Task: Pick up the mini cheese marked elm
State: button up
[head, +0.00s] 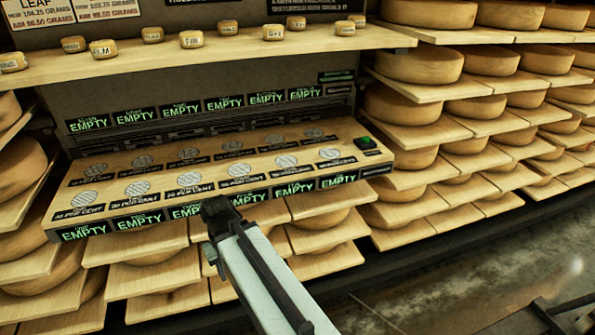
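Several small mini cheeses stand in two loose rows on the wooden shelf (230,50) at the top. The mini cheese whose small label seems to read ELM (103,43) is at the left part of the shelf. Another mini cheese (191,39) stands to its right, with a label too small to read surely. My arm reaches up from the bottom of the picture. My gripper (215,207) is dark and sits at the front edge of the lower panel, well below and right of the ELM cheese. Its fingers are not clear.
A sloped wooden panel (225,172) with round metal plates and green EMPTY displays lies below the shelf. A green button (366,143) is at its right. Racks of large cheese wheels (420,63) flank it. Grey floor (470,270) is open at lower right.

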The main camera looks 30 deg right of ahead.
aim_at(104, 50)
jog(key=k, duration=1.05)
jog(key=u, duration=0.6)
jog(key=i, duration=1.5)
jog(key=z, duration=0.1)
